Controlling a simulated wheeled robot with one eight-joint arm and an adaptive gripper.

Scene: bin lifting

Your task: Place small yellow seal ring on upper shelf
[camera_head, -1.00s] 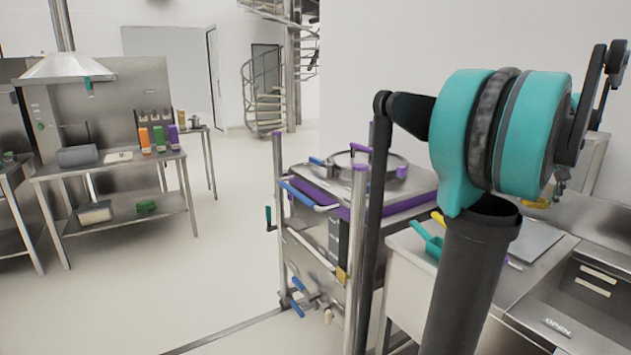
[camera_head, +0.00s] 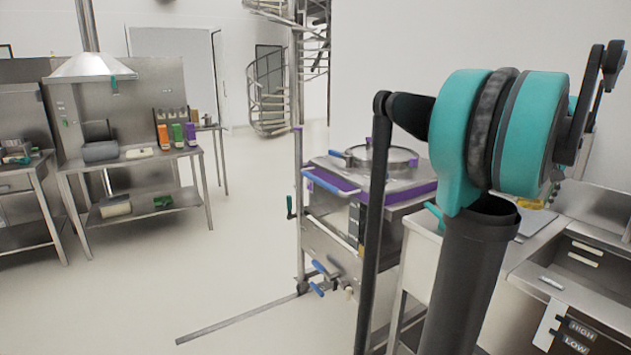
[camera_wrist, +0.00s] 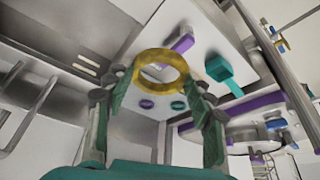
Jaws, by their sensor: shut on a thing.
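My gripper (camera_wrist: 162,84) is shut on the small yellow seal ring (camera_wrist: 180,77) in the wrist view, with the ring between its dark green fingertips. In the head view my arm covers most of the gripper. A bit of yellow (camera_head: 530,204) shows just below the arm there; I cannot tell if it is the ring. The steel table (camera_head: 187,154) at left has an upper top and a lower shelf (camera_head: 165,202). I cannot tell which surface is the upper shelf of the task.
A steel vat (camera_head: 375,215) with a purple rim and round lid stands right of centre. Orange (camera_head: 163,136), green (camera_head: 178,134) and purple (camera_head: 191,133) boxes stand on the left table. A steel counter (camera_head: 520,250) lies at right.

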